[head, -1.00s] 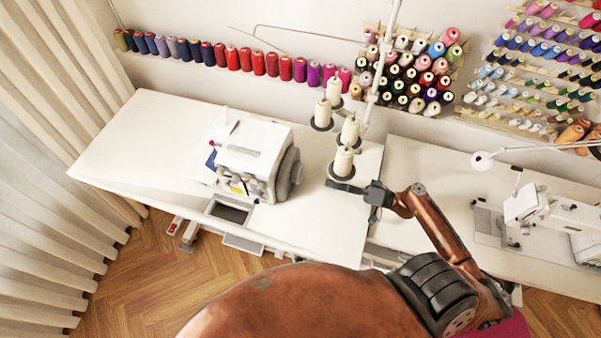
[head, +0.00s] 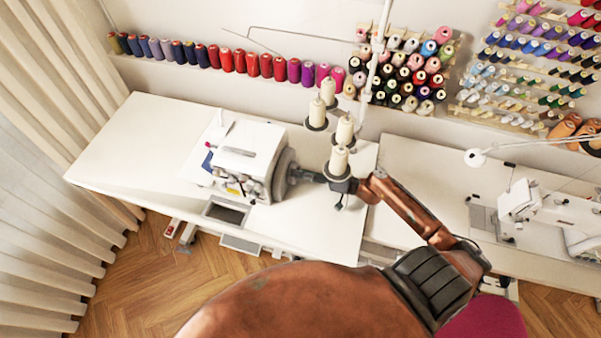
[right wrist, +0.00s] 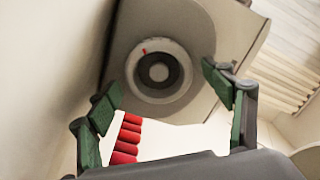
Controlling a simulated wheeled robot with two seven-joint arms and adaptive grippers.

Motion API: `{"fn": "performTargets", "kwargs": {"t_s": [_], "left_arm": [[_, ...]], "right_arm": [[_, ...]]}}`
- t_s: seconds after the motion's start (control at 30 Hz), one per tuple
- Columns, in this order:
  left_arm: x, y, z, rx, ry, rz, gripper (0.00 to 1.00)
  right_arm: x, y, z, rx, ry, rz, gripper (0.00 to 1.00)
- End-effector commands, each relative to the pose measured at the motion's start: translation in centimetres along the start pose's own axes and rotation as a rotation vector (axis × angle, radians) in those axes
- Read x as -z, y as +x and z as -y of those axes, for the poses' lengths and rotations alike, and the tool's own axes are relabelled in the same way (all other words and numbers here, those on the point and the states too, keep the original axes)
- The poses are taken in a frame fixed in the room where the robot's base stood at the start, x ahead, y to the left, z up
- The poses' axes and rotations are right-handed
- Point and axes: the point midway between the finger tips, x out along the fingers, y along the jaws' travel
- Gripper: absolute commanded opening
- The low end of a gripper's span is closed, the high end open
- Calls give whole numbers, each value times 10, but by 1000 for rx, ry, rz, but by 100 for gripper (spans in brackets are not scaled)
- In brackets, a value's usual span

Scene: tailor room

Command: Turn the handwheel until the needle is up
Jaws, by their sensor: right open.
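The white overlock sewing machine (head: 245,150) stands on the white table. Its grey handwheel (head: 281,178) is on its right side. In the right wrist view the handwheel (right wrist: 179,89) shows face-on as a pale ring with a dark hub and a small red mark at its upper left. My right gripper (head: 297,174) is close to the handwheel, coming from the right. In the right wrist view its green-padded fingers (right wrist: 164,93) are spread wide, with nothing between them; the wheel lies beyond them. Contact cannot be told. The needle cannot be made out. My left gripper is out of view.
Cream thread cones (head: 344,130) on a stand rise right behind my right gripper. A second sewing machine (head: 540,205) stands on the table at the right. Spools line the wall. The table left of the overlock is clear.

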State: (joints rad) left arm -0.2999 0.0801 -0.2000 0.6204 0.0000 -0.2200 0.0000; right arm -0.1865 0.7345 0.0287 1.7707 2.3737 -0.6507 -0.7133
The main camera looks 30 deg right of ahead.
Motion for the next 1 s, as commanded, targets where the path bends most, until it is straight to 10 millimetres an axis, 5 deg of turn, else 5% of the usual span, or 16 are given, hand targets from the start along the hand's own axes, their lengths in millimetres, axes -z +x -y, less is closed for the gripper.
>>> {"fn": "performTargets", "kwargs": {"t_s": [0.1,0.7,1.0], "left_arm": [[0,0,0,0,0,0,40],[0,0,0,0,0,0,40],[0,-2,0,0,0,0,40]], "right_arm": [[0,0,0,0,0,0,74],[0,-1,0,0,0,1,32],[0,-1,0,0,38,1,32]]}}
